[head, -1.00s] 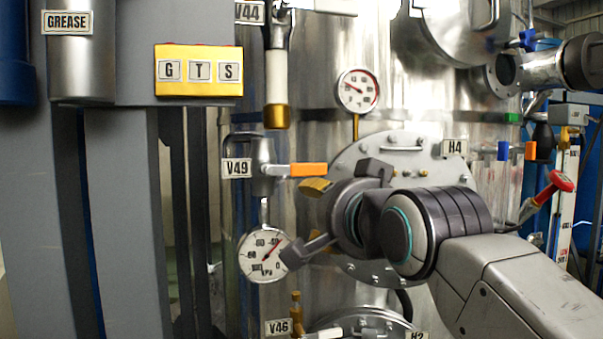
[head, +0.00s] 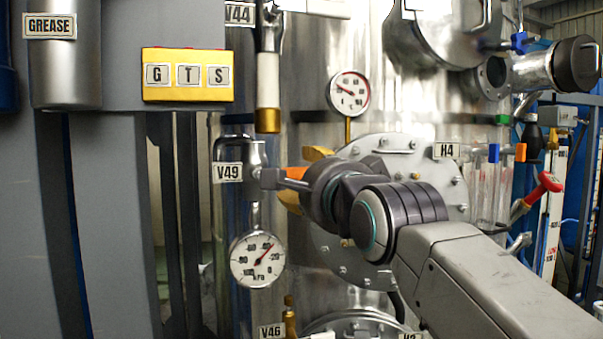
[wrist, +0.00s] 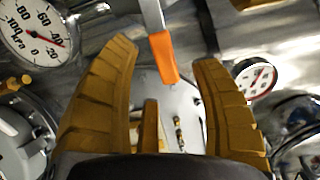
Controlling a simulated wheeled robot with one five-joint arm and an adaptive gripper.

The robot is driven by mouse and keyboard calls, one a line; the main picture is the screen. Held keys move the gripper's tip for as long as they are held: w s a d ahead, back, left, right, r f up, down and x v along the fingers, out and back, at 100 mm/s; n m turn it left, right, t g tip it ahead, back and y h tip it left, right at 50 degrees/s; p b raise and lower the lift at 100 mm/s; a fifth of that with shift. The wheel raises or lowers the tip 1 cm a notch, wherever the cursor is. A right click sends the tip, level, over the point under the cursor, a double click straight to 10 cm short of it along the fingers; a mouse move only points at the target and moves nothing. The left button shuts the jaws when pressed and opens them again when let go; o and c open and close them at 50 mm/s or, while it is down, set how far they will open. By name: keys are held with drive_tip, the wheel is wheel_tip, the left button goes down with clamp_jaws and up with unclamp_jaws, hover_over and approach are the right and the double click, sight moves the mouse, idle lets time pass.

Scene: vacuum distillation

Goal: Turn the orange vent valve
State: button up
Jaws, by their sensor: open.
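The orange vent valve grip (head: 297,173) is on the lever of the valve labelled V49 (head: 228,172). In the head view my gripper (head: 290,182) is at the lever and hides part of it. In the wrist view the orange grip (wrist: 163,58) hangs from a metal lever between the two brown finger pads of my gripper (wrist: 165,56). The fingers are spread, with a visible gap on each side of the grip. I cannot tell how deep the grip sits between them.
A kPa gauge (head: 258,259) hangs just below V49, and a second gauge (head: 349,93) is above right. A round bolted flange (head: 395,147) labelled H4 is behind my wrist. A yellow G T S box (head: 187,93) is at the upper left. Valve V46 (head: 289,318) is below.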

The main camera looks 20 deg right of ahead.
drive_tip(key=shift+w+p, duration=0.55)
drive_tip(key=shift+w, duration=1.4)
drive_tip(key=shift+c, duration=0.3)
clamp_jaws()
